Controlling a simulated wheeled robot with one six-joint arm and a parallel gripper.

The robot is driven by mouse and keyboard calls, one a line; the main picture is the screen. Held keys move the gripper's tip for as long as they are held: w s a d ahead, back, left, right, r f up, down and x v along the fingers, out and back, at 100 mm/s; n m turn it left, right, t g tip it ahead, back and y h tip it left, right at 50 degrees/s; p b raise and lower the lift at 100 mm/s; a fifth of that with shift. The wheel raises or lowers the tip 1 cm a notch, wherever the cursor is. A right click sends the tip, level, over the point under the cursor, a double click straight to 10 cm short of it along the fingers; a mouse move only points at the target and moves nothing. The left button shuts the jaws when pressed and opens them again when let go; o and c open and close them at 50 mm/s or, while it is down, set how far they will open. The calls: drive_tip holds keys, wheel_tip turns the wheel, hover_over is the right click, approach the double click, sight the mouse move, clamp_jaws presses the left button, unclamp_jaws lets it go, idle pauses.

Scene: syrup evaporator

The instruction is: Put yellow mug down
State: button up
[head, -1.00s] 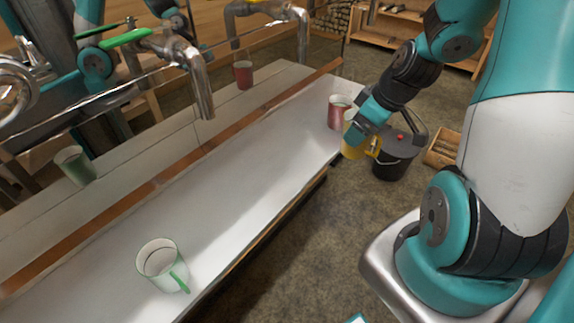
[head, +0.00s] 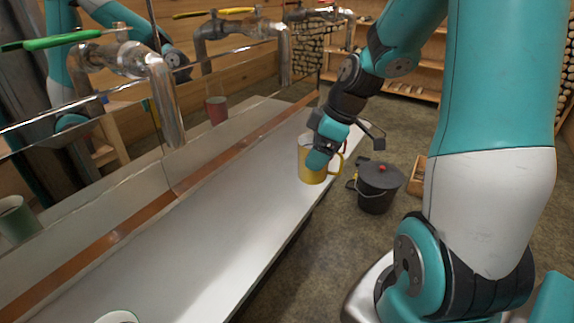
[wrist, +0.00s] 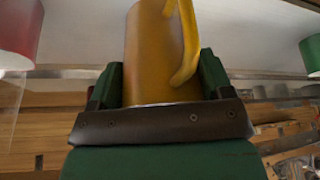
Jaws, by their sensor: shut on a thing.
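The yellow mug (head: 311,172) is in my gripper (head: 323,150), over the far part of the white counter near its right edge. I cannot tell whether its base touches the counter. In the wrist view the yellow mug (wrist: 152,55) sits between the two fingers of my gripper (wrist: 160,85), with its handle toward the right. The gripper is shut on it. In the head view my gripper and the mug hide most of what stands behind them.
A red mug (wrist: 18,32) is left in the wrist view. Metal taps (head: 160,85) overhang a mirror-like back panel. A lidded black bucket (head: 378,185) stands on the floor.

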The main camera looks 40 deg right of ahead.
drive_tip(key=w+a, duration=0.2)
drive_tip(key=w, duration=0.4)
drive_tip(key=f, duration=0.6)
drive_tip(key=shift+w+a+f+p, duration=0.2)
drive_tip(key=shift+w+f+p, duration=0.1)
drive_tip(key=shift+w, duration=0.05)
drive_tip(key=shift+w+f, duration=0.15)
drive_tip(key=shift+f, duration=0.05)
drive_tip(key=shift+f, duration=0.2)
drive_tip(key=o, duration=1)
drive_tip(key=shift+c, duration=0.2)
drive_tip(key=shift+r, duration=0.1)
